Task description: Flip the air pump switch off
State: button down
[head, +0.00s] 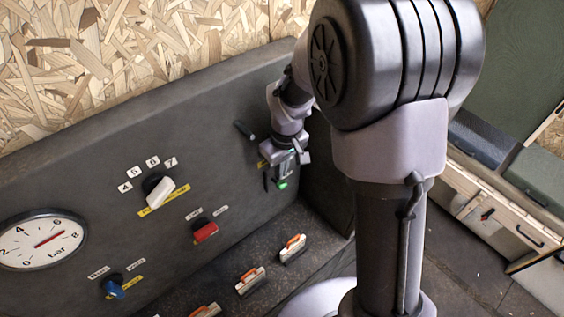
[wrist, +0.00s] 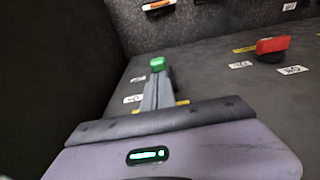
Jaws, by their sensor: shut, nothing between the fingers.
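My gripper (head: 281,174) is at the right part of the grey panel, its fingers close together and empty. In the wrist view its grey fingers (wrist: 157,86) point at a green switch handle (wrist: 157,63), which appears right at the fingertips; I cannot tell whether they touch. The green handle also shows below the gripper in the head view (head: 282,184). Its base and part of its yellow plate are hidden by the gripper. A red switch (head: 205,232) sits to the left, and also shows at the right of the wrist view (wrist: 272,45). The plates are too small to read.
The panel (head: 90,175) also carries a white selector knob (head: 160,192), a blue knob (head: 113,289) and a pressure gauge (head: 42,240). A dark peg (head: 244,130) sticks out near the gripper. A dark side wall closes the right.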

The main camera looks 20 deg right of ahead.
aim_at(283, 185)
jog(key=shift+w+f, duration=0.15)
jog(key=shift+f, duration=1.3)
jog(key=shift+b, duration=0.3)
jog(key=b, duration=0.3)
jog(key=shift+s+f+t, duration=0.25)
jog(key=shift+f+t, duration=0.05)
jog(key=shift+t, duration=0.1)
jog(key=shift+b, duration=0.35)
jog(key=f+t+b, duration=0.1)
jog(key=b, duration=0.2)
jog(key=s+t+y+b, duration=0.1)
jog(key=b, duration=0.2)
jog(key=shift+d+f, duration=0.3)
jog(key=shift+f, duration=0.05)
jog(key=b, duration=0.1)
jog(key=s+b, duration=0.1)
jog(key=b, duration=0.1)
jog(key=shift+d+f, duration=0.15)
jog(key=shift+f, duration=0.1)
jog(key=shift+r, duration=0.1)
